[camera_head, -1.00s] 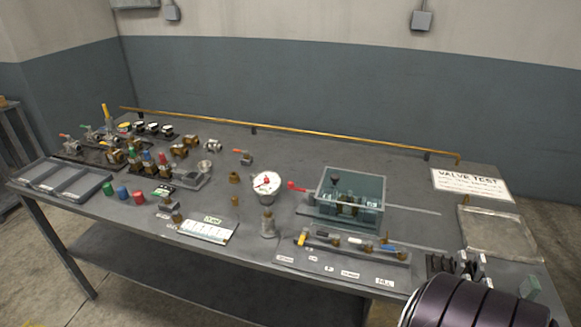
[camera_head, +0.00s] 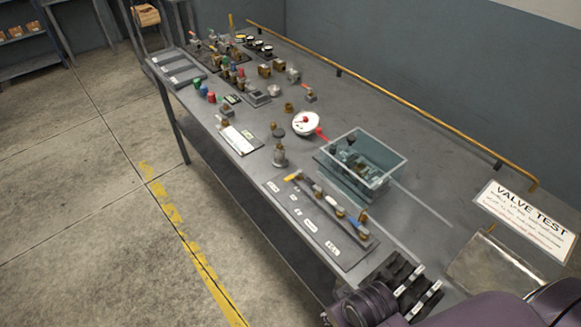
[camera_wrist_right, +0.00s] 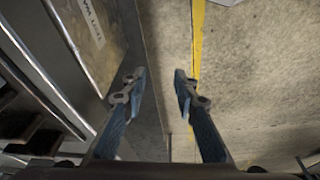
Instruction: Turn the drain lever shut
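A manifold strip (camera_head: 328,208) with a yellow handle (camera_head: 294,177) and a blue-ended part lies on a labelled plate (camera_head: 301,225) near the table's front edge. A red lever (camera_head: 321,134) sticks out from the left side of a clear glass tank (camera_head: 365,157), beside a round white gauge (camera_head: 306,123). I cannot read which of these is the drain lever. My right gripper (camera_wrist_right: 160,82) is open and empty in the right wrist view, with bare floor below its fingers; no lever is near them. My left gripper is not in view.
A brass rail (camera_head: 390,93) runs along the back edge. Several valves and caps crowd the far end. The floor in front is clear.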

